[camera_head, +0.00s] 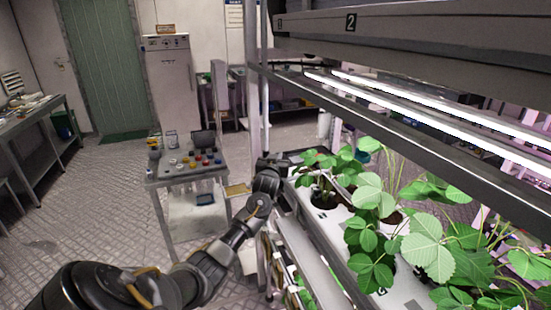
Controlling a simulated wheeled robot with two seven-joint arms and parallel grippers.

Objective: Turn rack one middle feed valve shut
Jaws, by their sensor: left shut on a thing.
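My left gripper (274,163) is at the end post, beside the middle tier's plant trough (322,222). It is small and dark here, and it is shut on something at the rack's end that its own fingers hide. By its place this is the middle feed valve, but I cannot make out the handle or its angle. My right gripper is not in view.
Leafy strawberry plants (375,212) fill the trough on the right. A rack beam marked 2 (350,22) and bright lamps hang above. A grey cart (187,176) with small coloured items stands left of the post. Open floor (105,195) lies further left.

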